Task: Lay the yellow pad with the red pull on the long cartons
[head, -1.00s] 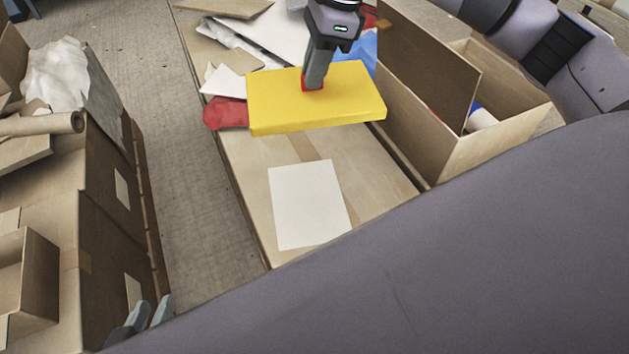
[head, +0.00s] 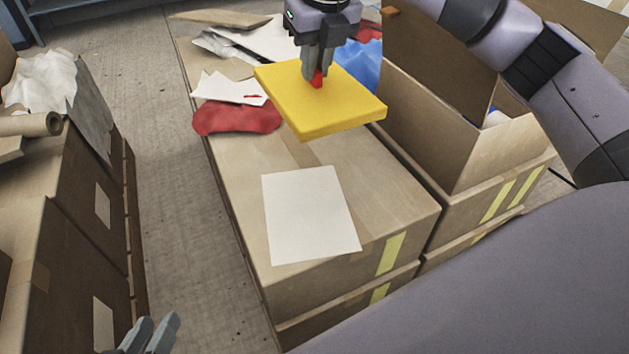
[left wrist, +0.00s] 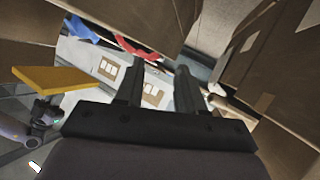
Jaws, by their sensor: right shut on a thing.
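The yellow pad (head: 325,110) hangs tilted in the head view over the far part of the long cartons (head: 235,165). Its red pull (head: 317,79) is between the fingers of my right gripper (head: 317,72), which is shut on it. The pad also shows in the left wrist view (left wrist: 62,79), beside my right gripper. The gap between pad and carton top is hard to judge. My left gripper (head: 152,336) is low at the left, apart from the pad. Its fingers stand apart and empty in the left wrist view (left wrist: 158,85).
A white sheet (head: 310,215) lies on the near carton top. A red cloth (head: 238,118), papers and a blue sheet (head: 358,68) lie around the pad. An open box (head: 500,155) stands at the right. More cartons (head: 75,215) stand left, across a floor gap (head: 175,180).

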